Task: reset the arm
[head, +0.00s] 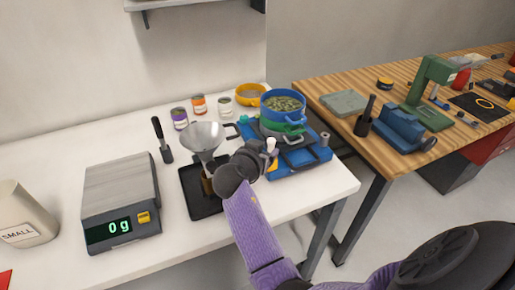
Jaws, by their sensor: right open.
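My right arm comes in from the lower right. Its gripper (262,155) is over the front of the white table, between a metal funnel (203,137) and a blue base (299,159) with stacked bowls. The gripper is open, and I see nothing held in it. The wrist hides part of the black tray (206,206) under the funnel and the left side of the blue base. I cannot tell whether the gripper touches anything. My left gripper is not in view.
A scale (121,196) reading 0 g and a container labelled SMALL (24,215) stand at left. Several small cans stand behind. A wooden bench (342,143) with tools is at right, past a gap.

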